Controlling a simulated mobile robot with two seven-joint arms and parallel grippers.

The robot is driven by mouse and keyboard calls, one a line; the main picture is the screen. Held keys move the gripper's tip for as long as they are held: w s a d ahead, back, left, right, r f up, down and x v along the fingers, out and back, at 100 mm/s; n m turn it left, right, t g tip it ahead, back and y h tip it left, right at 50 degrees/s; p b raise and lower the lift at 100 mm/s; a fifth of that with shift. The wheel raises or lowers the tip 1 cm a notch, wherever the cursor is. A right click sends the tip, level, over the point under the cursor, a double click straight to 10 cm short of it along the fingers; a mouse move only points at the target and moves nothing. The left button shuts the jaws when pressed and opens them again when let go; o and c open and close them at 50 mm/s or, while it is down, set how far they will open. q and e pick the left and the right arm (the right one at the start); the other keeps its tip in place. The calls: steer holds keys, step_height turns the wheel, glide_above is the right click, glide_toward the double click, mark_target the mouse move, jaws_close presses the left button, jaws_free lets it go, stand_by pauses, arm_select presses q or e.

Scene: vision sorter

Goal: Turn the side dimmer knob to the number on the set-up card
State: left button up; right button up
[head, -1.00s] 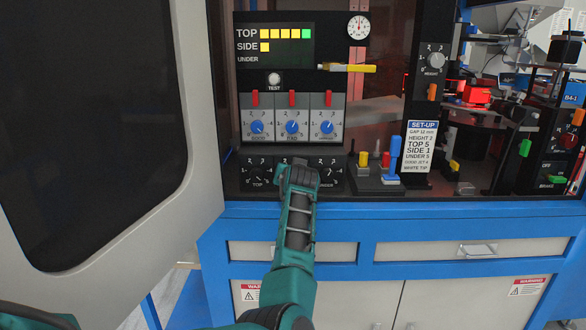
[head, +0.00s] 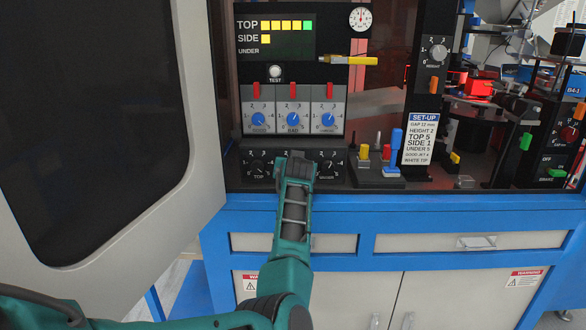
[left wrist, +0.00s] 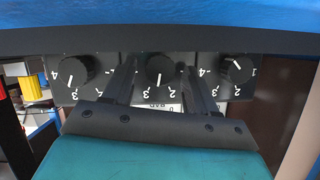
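The side dimmer knob (left wrist: 160,68) is the middle of three black knobs in the left wrist view, which shows them upside down. A white pointer mark points down, roughly between the printed 3 and 2. My left gripper (left wrist: 158,84) is open, its fingers on either side of this knob; contact is not clear. In the head view my left gripper (head: 297,160) hides the knob. The set-up card (head: 421,139) reads TOP 5, SIDE 1, UNDER 5. On the display (head: 276,36), the SIDE row has one yellow square. My right gripper is not in view.
The TOP knob (head: 258,165) and the UNDER knob (head: 328,165) flank the gripper closely. Blue dials (head: 293,119) and red switches are above. Coloured levers (head: 393,150) stand to the right. An open door panel (head: 205,190) is at left.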

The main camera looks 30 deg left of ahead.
arm_select(q)
steer(key=shift+s, duration=0.1)
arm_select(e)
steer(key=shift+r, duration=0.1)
arm_select(q)
steer(key=p+v, duration=0.1)
steer(key=v, duration=1.1)
steer(key=shift+s+d+r, duration=0.15)
steer(key=shift+s+d, duration=0.05)
steer(key=shift+s, duration=0.1)
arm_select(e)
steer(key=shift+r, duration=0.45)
